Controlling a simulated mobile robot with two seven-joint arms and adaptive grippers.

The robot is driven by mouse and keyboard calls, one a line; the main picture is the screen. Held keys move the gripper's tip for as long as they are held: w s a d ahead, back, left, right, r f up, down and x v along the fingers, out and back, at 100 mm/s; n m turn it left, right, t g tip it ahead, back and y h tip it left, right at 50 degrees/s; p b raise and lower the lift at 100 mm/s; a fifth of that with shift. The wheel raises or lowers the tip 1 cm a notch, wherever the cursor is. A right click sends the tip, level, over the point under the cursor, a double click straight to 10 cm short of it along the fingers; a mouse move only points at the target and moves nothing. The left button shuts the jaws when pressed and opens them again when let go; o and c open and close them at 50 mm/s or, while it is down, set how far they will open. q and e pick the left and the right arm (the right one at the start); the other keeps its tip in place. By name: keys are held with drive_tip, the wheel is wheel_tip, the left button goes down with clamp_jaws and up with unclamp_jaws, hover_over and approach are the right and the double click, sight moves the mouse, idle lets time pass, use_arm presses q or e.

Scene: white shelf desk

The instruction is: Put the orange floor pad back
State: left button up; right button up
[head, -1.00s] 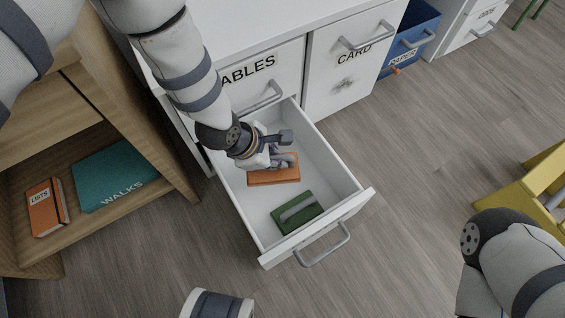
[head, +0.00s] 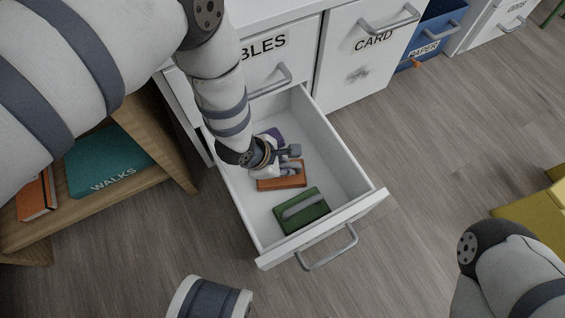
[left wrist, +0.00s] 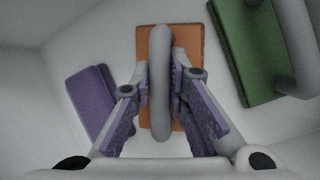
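The orange floor pad (head: 282,183) lies flat in the open white drawer (head: 341,151), its grey bar handle on top. It also shows in the left wrist view (left wrist: 187,60). My left gripper (head: 292,160) is low in the drawer over the pad, hiding part of it. In the left wrist view the left gripper's fingers (left wrist: 161,80) stand on either side of the grey handle, spread, with a narrow gap at each side. The pad looks flat on the drawer floor. My right gripper is outside the views; only part of the right arm shows.
A green pad (head: 301,210) with a grey handle lies nearer the drawer front. A purple pad (left wrist: 92,103) lies on the other side. A wooden shelf (head: 120,200) stands left with books. A yellow object (head: 535,220) is at right. The floor between is clear.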

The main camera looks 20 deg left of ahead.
use_arm(q)
drive_tip(key=shift+o, duration=1.4)
drive_tip(key=p+v, duration=0.6)
drive_tip(key=v, duration=0.6)
drive_tip(key=shift+w+r, duration=0.1)
drive_tip(key=shift+r, duration=0.1)
